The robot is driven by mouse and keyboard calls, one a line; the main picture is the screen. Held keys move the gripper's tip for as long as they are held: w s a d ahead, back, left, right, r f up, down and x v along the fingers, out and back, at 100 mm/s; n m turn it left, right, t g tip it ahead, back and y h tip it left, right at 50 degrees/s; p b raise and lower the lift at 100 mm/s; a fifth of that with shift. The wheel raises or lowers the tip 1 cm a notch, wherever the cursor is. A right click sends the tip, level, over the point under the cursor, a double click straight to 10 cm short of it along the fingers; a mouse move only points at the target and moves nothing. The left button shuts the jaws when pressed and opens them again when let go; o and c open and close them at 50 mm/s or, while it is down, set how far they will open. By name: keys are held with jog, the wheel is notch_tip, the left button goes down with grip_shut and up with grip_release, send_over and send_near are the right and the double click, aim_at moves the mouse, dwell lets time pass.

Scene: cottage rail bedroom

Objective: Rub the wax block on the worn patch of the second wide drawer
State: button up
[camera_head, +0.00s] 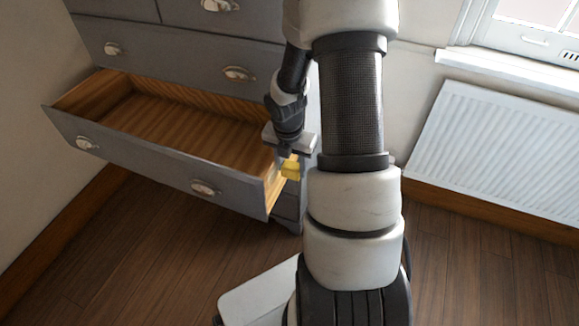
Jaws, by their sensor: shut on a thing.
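The wax block (291,168) is yellow and sits at the right side of the pulled-out wide drawer (165,178). My gripper (287,153) is shut on the wax block, pointing down beside the drawer's right side wall (271,187). The block is at or very near the outer face of that wall; I cannot tell whether they touch. The drawer is grey-fronted with two cup handles and a bare, empty wooden inside. The worn patch cannot be made out. My arm hides part of the dresser's right side.
The grey dresser (170,52) has shut drawers above the open one. A white radiator (490,150) is on the right wall below a window sill (510,72). Wooden floor (130,260) is clear in front of the drawer.

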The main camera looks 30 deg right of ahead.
jog(key=w+d+p, duration=0.5)
jog(key=d, duration=0.1)
jog(key=shift+d, duration=0.2)
dwell(0.9)
jog(key=shift+a, duration=0.15)
jog(key=shift+s+a+b, duration=0.35)
jog(key=shift+s+a, duration=0.8)
jog(key=shift+a, duration=0.25)
jog(key=shift+s+a+b, duration=0.4)
jog(key=shift+s+a, duration=0.75)
jog(key=shift+a, duration=0.2)
jog(key=shift+s+a+b, duration=0.35)
jog(key=shift+s+a, duration=0.8)
jog(key=shift+a, duration=0.25)
jog(key=s+a, duration=0.1)
jog(key=s+a+b, duration=0.1)
jog(key=a, duration=0.1)
jog(key=shift+s+d, duration=0.1)
